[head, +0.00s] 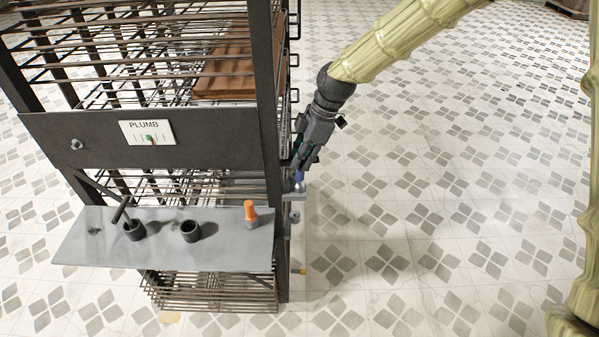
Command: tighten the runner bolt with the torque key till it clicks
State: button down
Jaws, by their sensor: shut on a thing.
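My gripper (299,167) reaches down at the right side of the dark metal rack, fingers pointing downward. It is shut on a small blue-purple piece (299,177), which looks like the handle of the torque key. The lower end of this piece stands at a light grey bracket (294,196) on the rack's right post. The runner bolt cannot be made out clearly there; the contact between key and bolt is too small to tell. Another small grey bolt-like part (295,216) shows lower on the same post.
A grey shelf (225,252) on the rack's front holds an orange-topped piece (250,210), an empty-looking black cup (190,231) and a black cup (135,231) with a dark-handled tool. A PLUMB gauge (160,128) sits above. Brown boards (228,68) lie inside. The tiled floor at right is clear.

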jog(key=shift+r+p, duration=1.25)
jog(key=shift+p, duration=0.3)
dwell(2.0)
jog(key=shift+r, duration=0.1)
jog(key=shift+r+p, duration=1.65)
jog(key=shift+r, duration=0.8)
jog(key=shift+f, duration=0.1)
